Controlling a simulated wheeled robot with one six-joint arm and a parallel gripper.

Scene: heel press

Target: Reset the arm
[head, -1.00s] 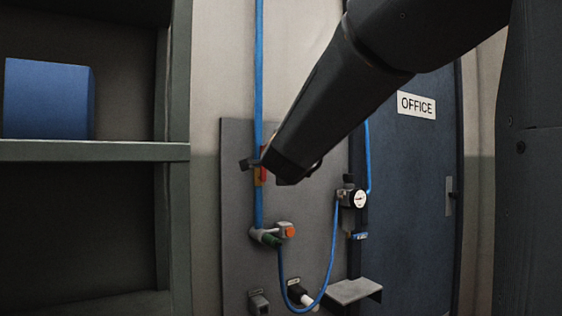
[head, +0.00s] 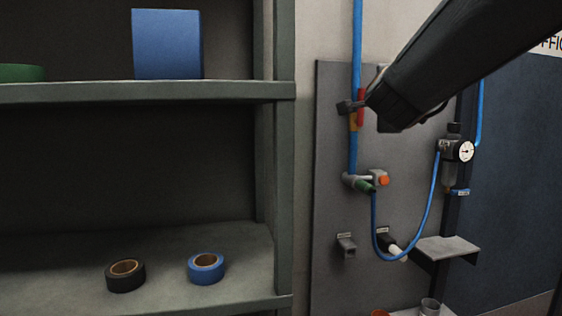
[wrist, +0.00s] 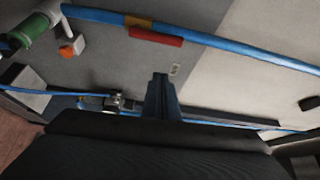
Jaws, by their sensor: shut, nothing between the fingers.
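My dark arm (head: 440,65) comes in from the upper right in the head view. Its end is in front of the grey wall panel, close to the blue pipe (head: 354,140). In the wrist view my gripper (wrist: 160,80) has its narrow dark fingers together with nothing between them. A red lever (head: 361,106) with a yellow part lies along the pipe. In the wrist view the red lever (wrist: 156,39) is above the fingertips, with a visible gap in the picture. The fingertips are not clear in the head view.
Left is a shelf unit (head: 284,200) with a blue box (head: 167,44) and two tape rolls. The panel (head: 335,210) carries an orange button (head: 383,180), a looped blue hose (head: 431,205) and a gauge (head: 464,152). A small ledge (head: 446,247) juts out. A blue door (head: 515,190) is at right.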

